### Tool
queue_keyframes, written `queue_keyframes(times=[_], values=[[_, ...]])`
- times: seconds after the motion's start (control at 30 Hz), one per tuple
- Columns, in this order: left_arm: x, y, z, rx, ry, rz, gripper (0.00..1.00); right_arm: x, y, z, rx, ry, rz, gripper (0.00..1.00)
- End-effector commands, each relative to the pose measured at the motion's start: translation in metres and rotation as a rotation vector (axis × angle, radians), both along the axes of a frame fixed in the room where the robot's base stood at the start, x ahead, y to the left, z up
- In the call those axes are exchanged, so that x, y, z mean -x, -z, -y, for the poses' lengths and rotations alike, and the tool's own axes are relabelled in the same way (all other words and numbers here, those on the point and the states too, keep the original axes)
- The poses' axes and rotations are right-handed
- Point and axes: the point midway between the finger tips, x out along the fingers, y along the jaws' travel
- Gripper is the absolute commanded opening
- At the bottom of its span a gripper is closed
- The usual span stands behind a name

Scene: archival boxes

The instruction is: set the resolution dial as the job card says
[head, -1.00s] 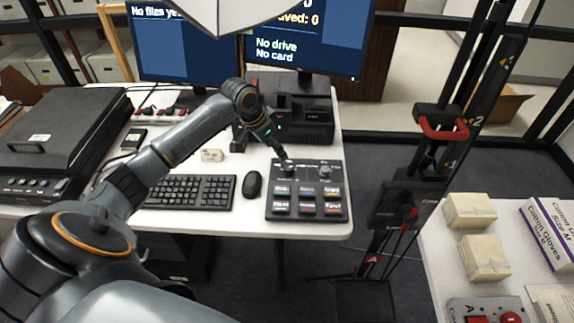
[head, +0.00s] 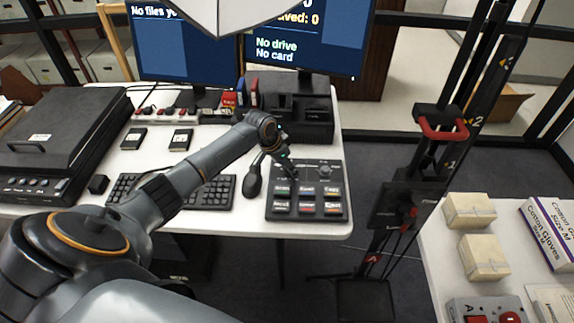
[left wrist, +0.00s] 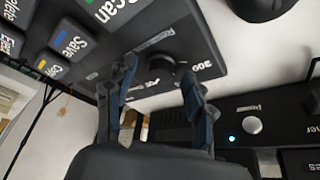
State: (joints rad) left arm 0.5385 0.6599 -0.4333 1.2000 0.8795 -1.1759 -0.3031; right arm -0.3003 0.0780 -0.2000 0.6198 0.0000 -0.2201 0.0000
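The black control panel (head: 333,205) lies at the right of the desk, with labelled buttons and two dials along its far edge. My left gripper (head: 288,172) is over the panel's left dial, hiding most of it in the head view. In the left wrist view, this black dial (left wrist: 164,66) shows between the spread fingers of my left gripper (left wrist: 157,68), with a number printed beside it. The fingers are open; whether they touch the dial I cannot tell. The dial's pointer is not clear. The panel's right dial (head: 325,171) is free. My right gripper is not in view.
A black mouse (head: 252,183) and keyboard (head: 217,193) are left of the panel. A black drive unit (head: 303,115) stands behind it, below the right monitor (head: 312,45). A side table on the right holds wrapped blocks (head: 484,257) and a glove box (head: 552,235).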

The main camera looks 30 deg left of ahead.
Motion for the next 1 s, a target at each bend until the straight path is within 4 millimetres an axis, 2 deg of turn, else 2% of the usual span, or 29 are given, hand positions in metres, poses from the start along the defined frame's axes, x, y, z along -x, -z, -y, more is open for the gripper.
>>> queue_keyframes(times=[0.03, 0.23, 0.57, 0.77, 1.0], values=[[0.0, 0.0, 0.0, 0.0, 0.0, 0.0, 0.4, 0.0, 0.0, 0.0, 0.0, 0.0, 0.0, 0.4], [0.0, 0.0, 0.0, 0.0, 0.0, 0.0, 0.0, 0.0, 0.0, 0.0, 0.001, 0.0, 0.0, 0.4], [0.001, -0.002, 0.001, 0.001, -0.041, -0.003, 0.0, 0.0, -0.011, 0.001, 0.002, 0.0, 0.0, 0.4], [0.001, -0.005, 0.003, 0.003, -0.153, -0.004, 0.0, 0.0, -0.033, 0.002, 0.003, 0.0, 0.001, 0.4], [0.002, -0.006, 0.005, 0.003, -0.364, -0.004, 0.0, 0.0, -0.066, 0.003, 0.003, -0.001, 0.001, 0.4]])
